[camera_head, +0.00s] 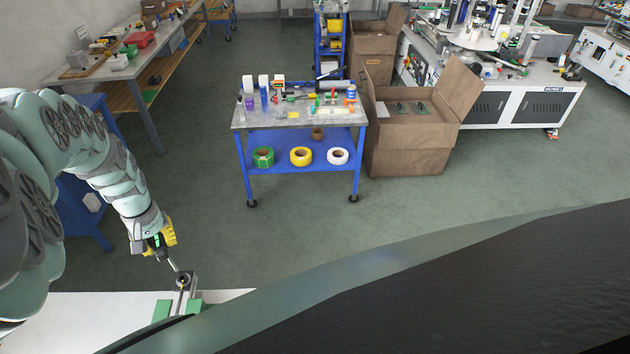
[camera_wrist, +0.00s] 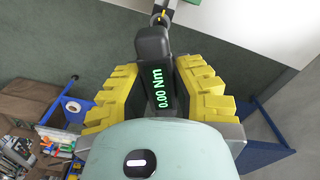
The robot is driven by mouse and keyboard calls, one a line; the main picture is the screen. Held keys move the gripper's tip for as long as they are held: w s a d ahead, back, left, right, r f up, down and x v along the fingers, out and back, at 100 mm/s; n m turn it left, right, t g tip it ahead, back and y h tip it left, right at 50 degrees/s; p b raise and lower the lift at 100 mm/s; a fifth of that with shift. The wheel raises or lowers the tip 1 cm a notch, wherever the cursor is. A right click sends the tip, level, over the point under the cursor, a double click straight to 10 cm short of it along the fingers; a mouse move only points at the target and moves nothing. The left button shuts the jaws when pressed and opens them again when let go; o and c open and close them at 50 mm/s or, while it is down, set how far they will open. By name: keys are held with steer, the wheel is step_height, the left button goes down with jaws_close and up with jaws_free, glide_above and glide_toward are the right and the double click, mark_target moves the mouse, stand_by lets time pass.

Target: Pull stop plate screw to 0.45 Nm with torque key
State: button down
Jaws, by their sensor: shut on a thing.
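My gripper (camera_wrist: 158,92) has yellow finger pads and is shut on the dark torque key (camera_wrist: 153,45). The key's green display reads 0.00 Nm. In the head view my gripper (camera_head: 160,240) is at the lower left, with the key's shaft (camera_head: 173,264) pointing down and right. The shaft's tip is at or very near a small metal fixture (camera_head: 183,282) on the white surface. The stop plate screw is too small to make out, and I cannot tell whether the tip sits in it.
Green blocks (camera_head: 162,310) flank the fixture on the white worktop (camera_head: 80,312). A blue cart (camera_head: 285,133) with tape rolls stands across the floor, beside an open cardboard box (camera_head: 410,150). A workbench (camera_head: 130,72) stands at the back left. The floor between is clear.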

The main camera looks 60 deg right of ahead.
steer(key=shift+f+b, duration=0.8)
steer(key=shift+f, duration=0.35)
steer(key=shift+f+m, duration=0.1)
steer(key=shift+m, duration=0.2)
steer(key=m+b, duration=0.1)
steer(key=m, duration=0.2)
steer(key=shift+w+a, duration=0.1)
steer(key=m, duration=0.4)
steer(key=shift+m+b, duration=0.35)
steer(key=shift+m, duration=0.05)
steer(key=n, duration=0.4)
steer(key=n+b, duration=0.1)
steer(key=n, duration=0.2)
steer(key=shift+n+b, duration=0.5)
steer(key=shift+n, duration=0.6)
